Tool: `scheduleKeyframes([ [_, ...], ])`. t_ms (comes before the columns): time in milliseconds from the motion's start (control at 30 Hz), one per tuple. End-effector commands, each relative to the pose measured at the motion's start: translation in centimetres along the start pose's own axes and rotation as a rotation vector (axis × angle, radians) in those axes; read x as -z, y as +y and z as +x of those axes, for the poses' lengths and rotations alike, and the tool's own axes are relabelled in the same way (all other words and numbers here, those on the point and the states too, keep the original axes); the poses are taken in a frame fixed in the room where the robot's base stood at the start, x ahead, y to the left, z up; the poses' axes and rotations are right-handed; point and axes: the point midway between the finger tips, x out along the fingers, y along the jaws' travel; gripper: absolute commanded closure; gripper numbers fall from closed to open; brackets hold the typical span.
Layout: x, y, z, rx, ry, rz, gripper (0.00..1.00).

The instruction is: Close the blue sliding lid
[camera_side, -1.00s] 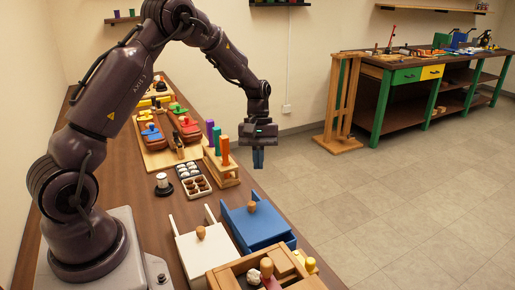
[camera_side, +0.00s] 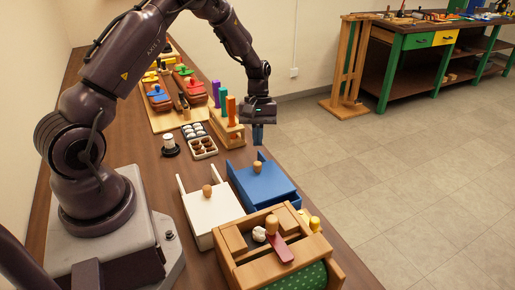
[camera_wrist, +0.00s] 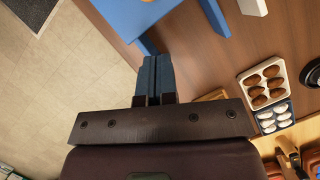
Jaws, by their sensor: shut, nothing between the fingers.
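The blue box with its blue sliding lid (camera_side: 268,188) stands near the table's right edge in the side view. A round wooden knob (camera_side: 257,168) sits on the lid. Blue side rails stick out past the lid at the far end. Part of the blue box (camera_wrist: 142,14) shows at the top of the wrist view. My gripper (camera_side: 258,143) is shut and empty, pointing down just beyond the far end of the blue box, apart from the knob. Its fingers (camera_wrist: 154,72) are together in the wrist view. Whether they touch a rail is unclear.
A white box (camera_side: 212,212) with a wooden knob stands left of the blue one. A wooden crate (camera_side: 285,262) is in front. The egg tray (camera_side: 203,147) and a peg stand (camera_side: 228,132) lie beyond. Open floor is to the right.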

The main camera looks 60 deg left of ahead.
Motion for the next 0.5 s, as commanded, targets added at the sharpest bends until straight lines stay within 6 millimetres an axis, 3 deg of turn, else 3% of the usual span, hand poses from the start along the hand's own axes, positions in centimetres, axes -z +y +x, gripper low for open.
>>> scheduleKeyframes([
  [33, -0.1, 0.0, 1.1, 0.002, -0.004, 0.0, 1.0],
  [233, -2.8, 0.0, 1.9, 0.001, 0.0, 0.0, 1.0],
  [500, -3.7, 0.0, 2.2, -0.001, 0.001, 0.0, 1.0],
])
